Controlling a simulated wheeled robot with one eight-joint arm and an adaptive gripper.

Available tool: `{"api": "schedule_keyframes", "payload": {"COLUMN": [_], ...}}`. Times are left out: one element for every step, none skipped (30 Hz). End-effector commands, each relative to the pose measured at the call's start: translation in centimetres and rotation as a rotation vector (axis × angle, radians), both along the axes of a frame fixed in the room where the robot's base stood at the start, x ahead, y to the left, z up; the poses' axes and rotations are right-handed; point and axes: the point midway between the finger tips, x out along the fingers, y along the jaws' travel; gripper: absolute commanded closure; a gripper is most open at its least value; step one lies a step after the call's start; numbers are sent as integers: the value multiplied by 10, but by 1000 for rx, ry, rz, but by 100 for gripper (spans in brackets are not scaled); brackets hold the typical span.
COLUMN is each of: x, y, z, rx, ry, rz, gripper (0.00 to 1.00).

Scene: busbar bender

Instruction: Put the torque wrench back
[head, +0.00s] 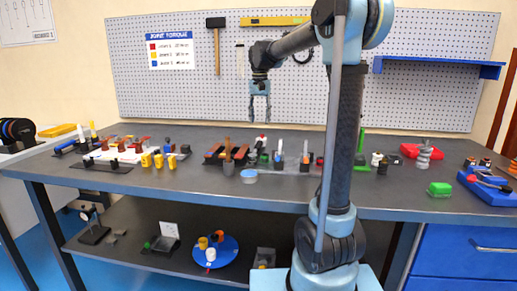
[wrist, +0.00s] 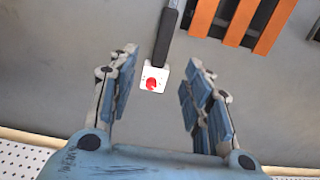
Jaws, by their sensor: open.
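My gripper (head: 260,118) is open and empty, pointing down above the back of the bench, in front of the pegboard. In the wrist view, between its spread fingers (wrist: 163,62), a white square piece with a red dot (wrist: 154,78) lies below, not touched. A dark bar-like handle (wrist: 166,37) runs from it toward the top edge. I cannot tell whether this is the torque wrench. In the head view, a blue tray (head: 487,194) at the right end of the bench holds small tools with red and dark parts, too small to name.
The grey bench (head: 330,194) carries several small parts and fixtures. Orange strips (wrist: 240,22) lie beside the dark handle. A hammer (head: 216,45) and a yellow level (head: 275,21) hang on the pegboard (head: 135,85). A blue shelf (head: 440,68) juts out at right. The bench's front strip is mostly clear.

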Motion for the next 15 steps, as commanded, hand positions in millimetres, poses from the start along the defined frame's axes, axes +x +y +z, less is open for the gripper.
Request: {"api": "schedule_keyframes", "payload": {"x": [0,0,0,0,0,0,0,0,0,0,0,0,0,0,0], "y": [0,0,0,0,0,0,0,0,0,0,0,0,0,0,0], "z": [-9,-15,-22,-27,-32,-39,-44,-49,-55,-59,-62,-66,-68,-70,-72], "rx": [0,0,0,0,0,0,0,0,0,0,0,0,0,0,0], "ry": [0,0,0,0,0,0,0,0,0,0,0,0,0,0,0], "rz": [0,0,0,0,0,0,0,0,0,0,0,0,0,0,0], "gripper": [55,55,55,55,55,55,55,55,55,55,55,55,55,55,55]}}
